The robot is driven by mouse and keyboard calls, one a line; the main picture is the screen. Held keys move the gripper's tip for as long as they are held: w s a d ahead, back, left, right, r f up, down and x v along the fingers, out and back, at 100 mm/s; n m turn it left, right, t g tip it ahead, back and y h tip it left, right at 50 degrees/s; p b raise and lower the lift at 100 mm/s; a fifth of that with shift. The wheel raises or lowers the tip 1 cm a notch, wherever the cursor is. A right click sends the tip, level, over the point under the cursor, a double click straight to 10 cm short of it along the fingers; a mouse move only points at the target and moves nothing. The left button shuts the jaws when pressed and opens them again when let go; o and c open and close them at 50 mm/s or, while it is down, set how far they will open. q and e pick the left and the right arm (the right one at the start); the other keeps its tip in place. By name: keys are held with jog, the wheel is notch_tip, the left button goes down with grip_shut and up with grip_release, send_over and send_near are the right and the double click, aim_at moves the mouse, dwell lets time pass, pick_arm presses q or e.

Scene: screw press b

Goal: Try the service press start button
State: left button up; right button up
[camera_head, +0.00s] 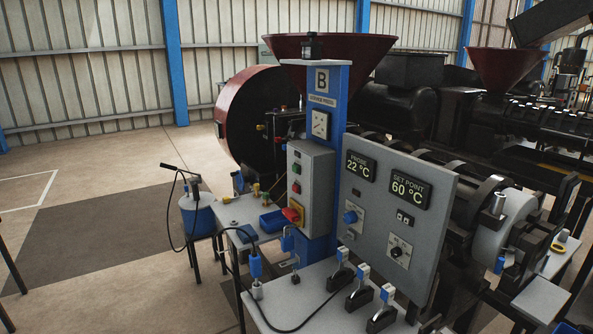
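The press control box (316,185) is a grey box on the blue column (325,110), which carries a "B" sign (322,80). A column of small red and green buttons (296,178) sits on the box's narrow left face. They are too small for me to read labels, so I cannot tell which is the start button. A red and yellow switch (293,214) sits low on the same face. Neither of my grippers shows in the head view.
A grey panel (395,215) reads probe 22 °C and set point 60 °C. Several black, blue-tipped levers (362,290) stand on the front table (300,290). A side table (235,213) holds blue trays (272,221). A blue pot (197,217) stands left. Floor is open farther left.

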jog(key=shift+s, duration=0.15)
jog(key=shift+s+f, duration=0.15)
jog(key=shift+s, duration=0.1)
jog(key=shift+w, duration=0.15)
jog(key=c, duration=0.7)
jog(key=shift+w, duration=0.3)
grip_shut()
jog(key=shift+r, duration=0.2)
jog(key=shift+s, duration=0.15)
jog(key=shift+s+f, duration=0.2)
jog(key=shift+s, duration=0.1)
